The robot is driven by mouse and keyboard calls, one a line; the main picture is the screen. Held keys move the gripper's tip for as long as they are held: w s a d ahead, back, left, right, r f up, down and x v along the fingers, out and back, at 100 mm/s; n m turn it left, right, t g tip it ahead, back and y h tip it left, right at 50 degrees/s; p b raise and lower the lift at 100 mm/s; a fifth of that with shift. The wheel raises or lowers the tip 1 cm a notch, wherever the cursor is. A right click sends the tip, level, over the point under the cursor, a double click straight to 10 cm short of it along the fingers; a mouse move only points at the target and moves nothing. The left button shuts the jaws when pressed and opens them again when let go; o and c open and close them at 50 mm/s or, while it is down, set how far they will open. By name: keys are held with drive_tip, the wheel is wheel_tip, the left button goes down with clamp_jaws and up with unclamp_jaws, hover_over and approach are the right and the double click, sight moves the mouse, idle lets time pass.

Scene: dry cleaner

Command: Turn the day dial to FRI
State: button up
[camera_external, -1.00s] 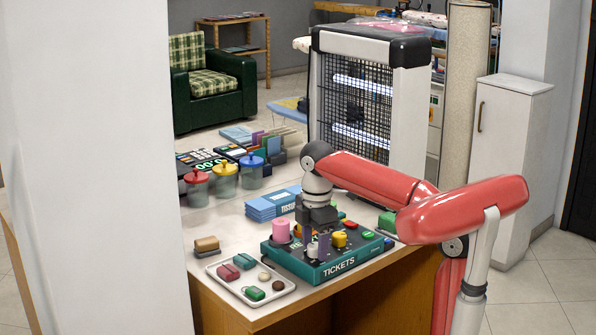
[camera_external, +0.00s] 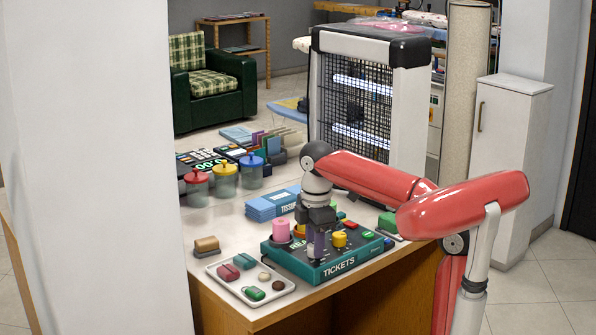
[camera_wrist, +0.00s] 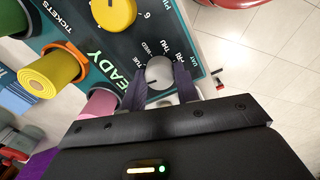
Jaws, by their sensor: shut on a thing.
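The day dial (camera_wrist: 160,73) is a small light-grey knob on the dark top of the teal TICKETS box (camera_external: 338,266). Small day labels, TUE, WED, THU and FRI among them, arc around its far side in the wrist view. My gripper (camera_wrist: 160,88) points down at the box, its two purplish fingers closed on opposite sides of the knob. My gripper (camera_external: 316,245) hides the knob in the external view. I cannot tell for certain which label the knob's mark points to.
A yellow dial (camera_wrist: 112,12) with numbers sits beside the day dial; it also shows in the external view (camera_external: 339,239). A pink roll (camera_external: 280,230) stands on the box's left end. A tray (camera_external: 232,287) of small items lies left of it, blue tissue boxes (camera_external: 268,206) behind.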

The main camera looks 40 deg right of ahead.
drive_tip(key=m+p, duration=0.1)
drive_tip(key=m, duration=0.2)
drive_tip(key=shift+r, duration=0.1)
drive_tip(key=m, duration=0.5)
drive_tip(key=shift+p, duration=0.35)
drive_tip(key=m, duration=0.4)
drive_tip(key=shift+w, duration=0.1)
drive_tip(key=m, duration=0.9)
drive_tip(key=shift+m+g, duration=0.3)
drive_tip(key=m, duration=0.8)
drive_tip(key=shift+m, duration=0.4)
drive_tip(key=shift+d+m, duration=0.1)
drive_tip(key=shift+m, duration=1.9)
